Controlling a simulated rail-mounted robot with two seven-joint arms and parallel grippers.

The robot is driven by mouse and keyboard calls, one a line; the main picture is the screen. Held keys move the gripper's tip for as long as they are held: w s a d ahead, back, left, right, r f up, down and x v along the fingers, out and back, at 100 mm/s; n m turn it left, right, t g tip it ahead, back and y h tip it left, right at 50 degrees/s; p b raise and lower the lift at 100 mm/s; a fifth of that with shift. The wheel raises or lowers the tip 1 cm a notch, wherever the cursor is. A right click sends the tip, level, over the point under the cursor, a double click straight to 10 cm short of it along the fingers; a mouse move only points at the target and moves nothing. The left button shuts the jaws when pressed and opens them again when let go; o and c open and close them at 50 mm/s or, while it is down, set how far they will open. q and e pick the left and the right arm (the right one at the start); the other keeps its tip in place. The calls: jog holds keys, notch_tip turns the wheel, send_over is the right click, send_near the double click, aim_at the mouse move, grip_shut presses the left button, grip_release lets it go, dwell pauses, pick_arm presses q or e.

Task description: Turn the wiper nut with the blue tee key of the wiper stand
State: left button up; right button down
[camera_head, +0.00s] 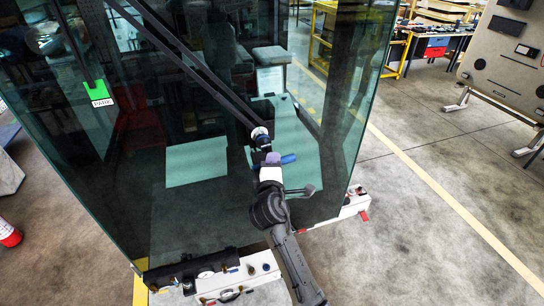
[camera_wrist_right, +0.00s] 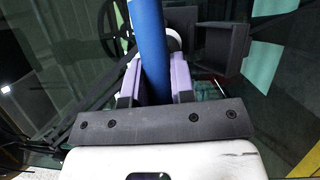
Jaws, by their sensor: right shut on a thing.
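My right gripper (camera_head: 271,160) is in front of the cab's glass, with its arm coming up from below. It is shut on the blue tee key (camera_head: 288,159), whose blue bar sticks out to its right. In the right wrist view the blue bar (camera_wrist_right: 150,45) runs between the purple fingers of the gripper (camera_wrist_right: 157,82). The wiper pivot (camera_head: 260,132) is just beyond the gripper, at the lower end of the black wiper arm (camera_head: 190,56). The nut itself is too small to tell, and I cannot see whether the key sits on it. My left gripper is not in view.
The large tinted cab glass (camera_head: 130,215) stands close behind the gripper. A green PARK marker (camera_head: 98,93) is on its left. A white ledge with gauges and fittings (camera_head: 235,277) lies below. The floor at right is clear up to a grey panel stand (camera_head: 508,60).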

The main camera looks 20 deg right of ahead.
jog(key=s+p, duration=0.2)
jog(key=s, duration=0.2)
jog(key=shift+s+p, duration=0.35)
dwell(0.6)
jog(key=shift+s, duration=0.1)
